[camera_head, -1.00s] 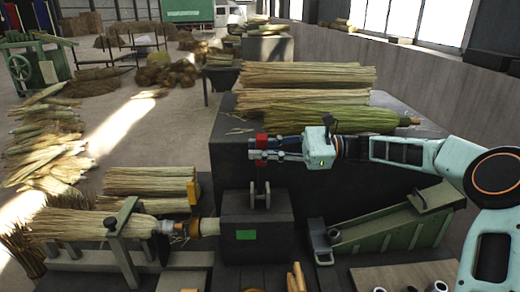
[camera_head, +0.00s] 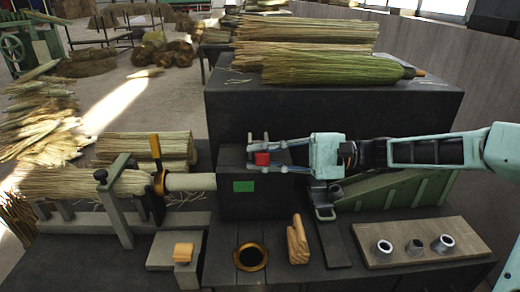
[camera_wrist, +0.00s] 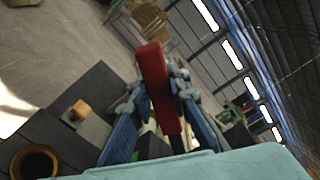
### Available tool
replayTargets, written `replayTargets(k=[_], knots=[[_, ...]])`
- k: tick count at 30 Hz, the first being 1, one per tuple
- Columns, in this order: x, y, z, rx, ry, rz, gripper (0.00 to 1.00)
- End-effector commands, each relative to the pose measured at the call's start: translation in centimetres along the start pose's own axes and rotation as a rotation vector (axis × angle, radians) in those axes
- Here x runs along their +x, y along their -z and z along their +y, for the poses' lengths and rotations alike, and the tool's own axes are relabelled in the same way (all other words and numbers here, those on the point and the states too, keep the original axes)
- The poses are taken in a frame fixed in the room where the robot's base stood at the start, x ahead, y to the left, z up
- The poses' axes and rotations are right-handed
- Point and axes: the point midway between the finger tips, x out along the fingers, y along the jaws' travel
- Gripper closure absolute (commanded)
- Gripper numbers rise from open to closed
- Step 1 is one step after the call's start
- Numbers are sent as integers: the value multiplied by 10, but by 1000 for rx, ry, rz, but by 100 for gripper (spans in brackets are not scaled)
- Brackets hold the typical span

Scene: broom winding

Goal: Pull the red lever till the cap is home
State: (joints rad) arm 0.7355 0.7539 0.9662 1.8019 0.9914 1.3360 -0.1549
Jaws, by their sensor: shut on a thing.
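The red lever grip (camera_head: 262,158) shows at the front of a dark block (camera_head: 233,205) with a green label. My gripper (camera_head: 265,157) is shut around the grip, one finger on each side; the wrist view shows the red bar (camera_wrist: 157,88) between the blue fingers. Left of the block, a pale cylinder (camera_head: 192,182) reaches to a gold collar (camera_head: 160,184) at the end of a straw broom bundle (camera_head: 65,184). I take the collar to be at the cap, but cannot tell the cap apart or see whether it is fully seated.
A green ramp-like frame (camera_head: 400,190) stands under my arm at right. A board with metal rings (camera_head: 420,243), a wooden piece (camera_head: 297,240) and a gold-rimmed hole (camera_head: 250,257) lie in front. Straw bundles (camera_head: 330,67) lie on the dark bench behind.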

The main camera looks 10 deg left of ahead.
Motion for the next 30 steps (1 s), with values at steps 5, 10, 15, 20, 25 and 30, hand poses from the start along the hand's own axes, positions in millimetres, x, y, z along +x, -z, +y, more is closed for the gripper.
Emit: replayTargets(k=[5, 10, 15, 20, 25, 30], knots=[[0, 1, 11, -39, -1, 1, 100], [0, 1, 13, -53, -3, 2, 100], [-1, 1, 13, -54, -3, 2, 100], [-1, 1, 13, -54, -3, 3, 82], [-1, 1, 12, -53, -2, 2, 65], [0, 1, 12, -52, -1, 2, 65]])
